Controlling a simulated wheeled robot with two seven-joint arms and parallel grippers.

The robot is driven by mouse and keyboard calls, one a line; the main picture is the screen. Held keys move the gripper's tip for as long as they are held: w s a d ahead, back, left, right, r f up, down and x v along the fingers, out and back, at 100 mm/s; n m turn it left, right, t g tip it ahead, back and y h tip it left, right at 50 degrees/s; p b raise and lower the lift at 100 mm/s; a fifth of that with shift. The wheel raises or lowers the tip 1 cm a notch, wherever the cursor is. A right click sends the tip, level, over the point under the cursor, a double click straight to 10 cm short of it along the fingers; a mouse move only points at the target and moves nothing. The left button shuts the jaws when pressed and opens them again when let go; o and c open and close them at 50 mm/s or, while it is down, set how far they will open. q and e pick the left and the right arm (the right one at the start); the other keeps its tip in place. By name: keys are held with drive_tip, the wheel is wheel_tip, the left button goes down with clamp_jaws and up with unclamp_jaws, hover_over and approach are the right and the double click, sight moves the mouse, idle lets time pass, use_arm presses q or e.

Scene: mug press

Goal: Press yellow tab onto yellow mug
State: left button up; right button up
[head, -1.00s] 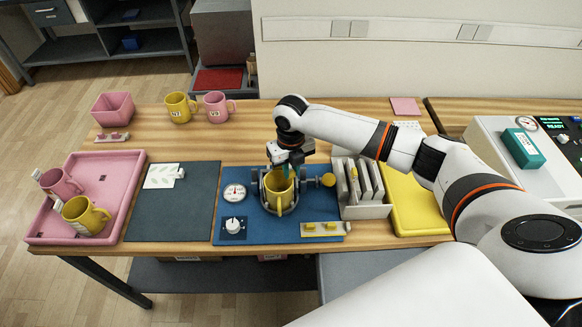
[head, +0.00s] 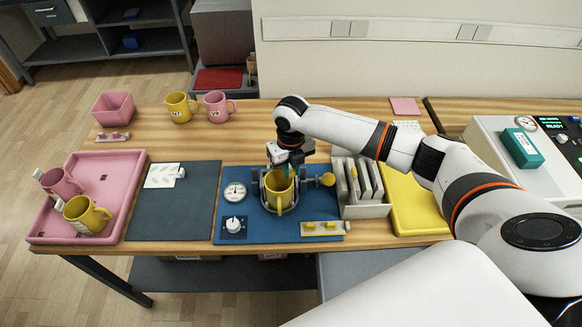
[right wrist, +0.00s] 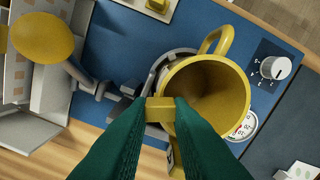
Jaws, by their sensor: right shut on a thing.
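The yellow mug (head: 279,195) stands in a grey press clamp (head: 262,196) on the blue mat (head: 205,215). In the right wrist view the mug (right wrist: 205,92) shows its open mouth, with its handle at the top. My right gripper (head: 287,168) is over the mug's far side. Its green fingers (right wrist: 160,112) are shut on a small yellow tab (right wrist: 160,103), which is at the mug's rim in that view. I cannot tell whether the tab touches the mug. In the head view the tab is hidden. My left gripper is not in view.
The press's yellow knob (head: 328,180) is right of the mug. A gauge (head: 234,192), a dial (head: 234,224) and a strip with yellow tabs (head: 322,229) are on the mat. A white rack (head: 365,209) stands to the right. A dark mat (head: 168,215) on the left is mostly clear.

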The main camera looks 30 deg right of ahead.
drive_tip(key=shift+s+f, duration=0.15)
drive_tip(key=shift+f, duration=0.05)
drive_tip(key=o, duration=0.8)
drive_tip(key=shift+r+b, duration=1)
drive_tip(key=shift+r, duration=5)
